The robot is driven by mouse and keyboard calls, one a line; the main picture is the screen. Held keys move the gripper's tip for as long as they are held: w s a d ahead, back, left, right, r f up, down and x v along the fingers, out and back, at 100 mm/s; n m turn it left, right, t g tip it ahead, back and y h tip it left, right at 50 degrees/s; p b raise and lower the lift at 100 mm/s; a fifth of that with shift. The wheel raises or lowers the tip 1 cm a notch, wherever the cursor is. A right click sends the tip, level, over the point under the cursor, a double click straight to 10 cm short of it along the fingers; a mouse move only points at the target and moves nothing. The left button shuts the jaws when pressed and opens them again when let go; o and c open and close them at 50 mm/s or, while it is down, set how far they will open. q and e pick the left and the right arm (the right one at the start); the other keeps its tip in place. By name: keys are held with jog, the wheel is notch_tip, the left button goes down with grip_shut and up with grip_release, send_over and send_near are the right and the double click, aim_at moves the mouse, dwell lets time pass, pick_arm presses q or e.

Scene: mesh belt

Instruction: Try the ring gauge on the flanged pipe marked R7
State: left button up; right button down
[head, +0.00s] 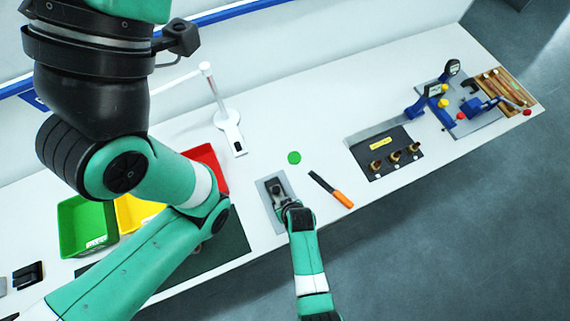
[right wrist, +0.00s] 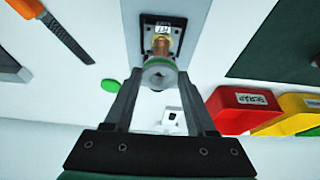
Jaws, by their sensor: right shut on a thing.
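My right gripper (head: 281,198) is over a grey plate (head: 264,190) in the middle of the bench. In the right wrist view, my right gripper (right wrist: 160,84) is shut on a pale grey-green ring (right wrist: 158,70) with a round hole, apparently the ring gauge. A copper-coloured pipe (right wrist: 162,46) lies directly behind the ring, in line with it, by a small black holder (right wrist: 148,22) with a white label. I cannot read R7 there, nor tell whether the ring is around the pipe or only before its end. My left arm crosses the left side; its gripper is out of frame.
Red (head: 206,162), yellow (head: 133,211) and green (head: 87,226) trays stand left. An orange-handled tool (head: 332,190) and a green disc (head: 294,157) lie right of the plate. A black stand (head: 386,156) holds brass parts. Bench between them is clear.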

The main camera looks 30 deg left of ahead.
jog(key=shift+f+b, duration=1.85)
jog(key=shift+b, duration=0.05)
dwell(0.6)
jog(key=shift+r, duration=0.15)
dwell(0.5)
jog(key=shift+r+p, duration=1.65)
jog(key=shift+p, duration=0.2)
jog(key=shift+r, duration=0.1)
notch_tip(320, 180, up, 6)
jog(key=p, duration=0.6)
